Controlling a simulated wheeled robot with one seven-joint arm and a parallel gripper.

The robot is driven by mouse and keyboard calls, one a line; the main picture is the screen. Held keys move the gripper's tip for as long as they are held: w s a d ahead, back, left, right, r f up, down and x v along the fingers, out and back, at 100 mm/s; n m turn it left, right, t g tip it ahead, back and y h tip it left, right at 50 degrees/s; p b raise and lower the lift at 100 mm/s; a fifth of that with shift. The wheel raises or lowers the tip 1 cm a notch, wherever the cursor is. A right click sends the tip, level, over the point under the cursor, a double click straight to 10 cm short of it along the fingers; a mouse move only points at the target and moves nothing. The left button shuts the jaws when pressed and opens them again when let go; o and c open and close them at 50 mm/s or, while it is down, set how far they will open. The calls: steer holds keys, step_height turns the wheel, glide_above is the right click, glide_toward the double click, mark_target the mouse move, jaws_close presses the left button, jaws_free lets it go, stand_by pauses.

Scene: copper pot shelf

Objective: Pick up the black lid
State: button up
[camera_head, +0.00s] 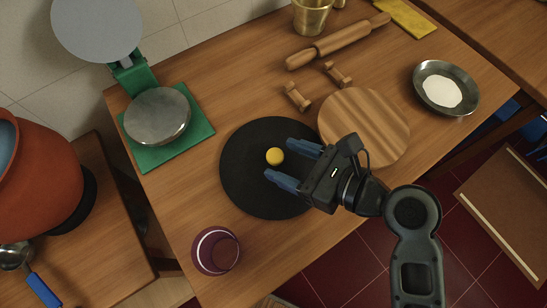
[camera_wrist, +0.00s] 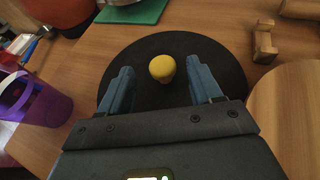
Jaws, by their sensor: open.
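The black lid (camera_head: 246,179) is a flat, round disc with a yellow knob (camera_head: 275,156) at its middle. It lies on the wooden table, and it also shows in the wrist view (camera_wrist: 215,55) with its knob (camera_wrist: 162,68). My gripper (camera_head: 283,163) is open, its two blue fingers apart over the lid. In the wrist view the knob stands just beyond and between the fingertips (camera_wrist: 160,76), with nothing held. The gripper's body hides the near part of the lid there.
A round wooden board (camera_head: 365,125) sits against the lid's right side. A purple cup (camera_head: 215,251) stands near the front left. A green-based press (camera_head: 158,116) is at the back left. Wooden rests (camera_head: 297,97), a rolling pin (camera_head: 335,42) and a metal bowl of white powder (camera_head: 445,88) lie behind.

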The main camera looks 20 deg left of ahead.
mark_target(272, 153)
steer(key=shift+x, duration=1.85)
steer(key=shift+w, duration=0.15)
steer(key=shift+c, duration=0.2)
steer(key=c, duration=1.1)
steer(key=shift+r+p, duration=0.35)
steer(key=shift+p, duration=0.5)
steer(key=shift+d+f, duration=0.1)
steer(key=shift+d, duration=0.05)
